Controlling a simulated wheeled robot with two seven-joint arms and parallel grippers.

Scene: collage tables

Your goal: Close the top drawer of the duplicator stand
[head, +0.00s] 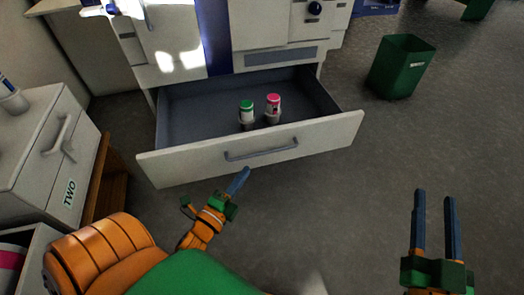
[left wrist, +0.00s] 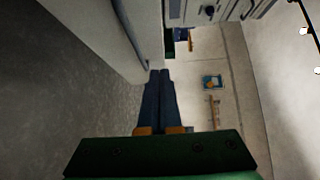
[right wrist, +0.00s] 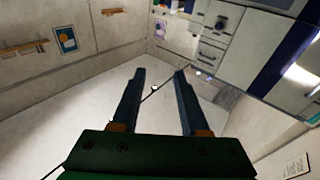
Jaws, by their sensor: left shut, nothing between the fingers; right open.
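The top drawer (head: 190,163) of the duplicator stand (head: 222,54) is pulled out toward me. A grey bar handle (head: 262,151) runs along its white front. Two small containers stand inside, one with a green lid (head: 247,106) and one with a pink lid (head: 273,103). My left gripper (head: 242,176) is shut and empty, just in front of the drawer front, to the left of and below the handle. I cannot tell whether it touches the front. In the left wrist view its fingers (left wrist: 158,74) are together beside a pale panel. My right gripper (head: 434,195) is open and empty, right of the drawer.
A white cabinet (head: 30,150) labelled TWO stands at the left, with a brown wooden piece (head: 108,182) beside it. A green bin (head: 401,67) stands on the floor at the back right.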

